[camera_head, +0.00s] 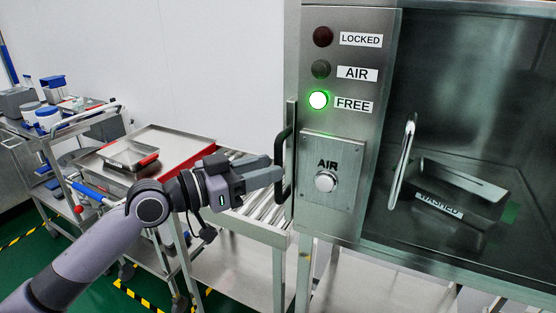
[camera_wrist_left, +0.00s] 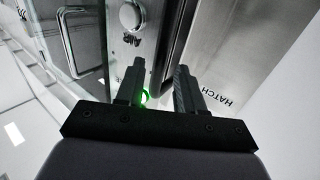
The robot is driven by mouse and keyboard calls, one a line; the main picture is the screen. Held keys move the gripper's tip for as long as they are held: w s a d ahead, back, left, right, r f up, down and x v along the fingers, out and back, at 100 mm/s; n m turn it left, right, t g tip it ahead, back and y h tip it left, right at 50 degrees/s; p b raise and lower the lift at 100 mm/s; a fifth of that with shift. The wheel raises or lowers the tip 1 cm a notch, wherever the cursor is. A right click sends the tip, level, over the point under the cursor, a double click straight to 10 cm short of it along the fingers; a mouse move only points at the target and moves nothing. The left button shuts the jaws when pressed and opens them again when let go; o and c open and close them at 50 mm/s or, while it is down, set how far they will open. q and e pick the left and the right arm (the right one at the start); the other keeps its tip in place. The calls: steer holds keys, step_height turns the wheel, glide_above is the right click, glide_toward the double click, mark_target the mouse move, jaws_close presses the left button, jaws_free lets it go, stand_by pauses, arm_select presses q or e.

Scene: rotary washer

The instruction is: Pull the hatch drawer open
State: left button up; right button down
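The hatch drawer's steel side panel (camera_wrist_left: 225,50), lettered HATCH, shows at the right in the left wrist view. A black bar handle (camera_head: 289,143) stands upright on the left edge of the steel machine in the head view. My left gripper (camera_head: 275,170) reaches in from the left, with its fingertips at the handle's middle. In the left wrist view its two fingers (camera_wrist_left: 160,82) are apart, pointing at the edge beside the AIR button. I cannot tell whether the handle lies between the fingers or whether they touch it. My right gripper is not in view.
The FREE lamp (camera_head: 318,100) glows green; the LOCKED and AIR lamps are dark. A glass door with a steel handle (camera_head: 403,160) is right, a bin marked WASHED (camera_head: 450,190) behind it. A roller conveyor (camera_head: 262,215) and cart (camera_head: 180,143) stand left of the machine.

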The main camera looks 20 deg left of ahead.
mark_target(277, 196)
arm_select(q)
steer(key=shift+p+x, duration=0.35)
steer(key=shift+x, duration=1.4)
jaws_close()
steer(key=shift+a, duration=0.1)
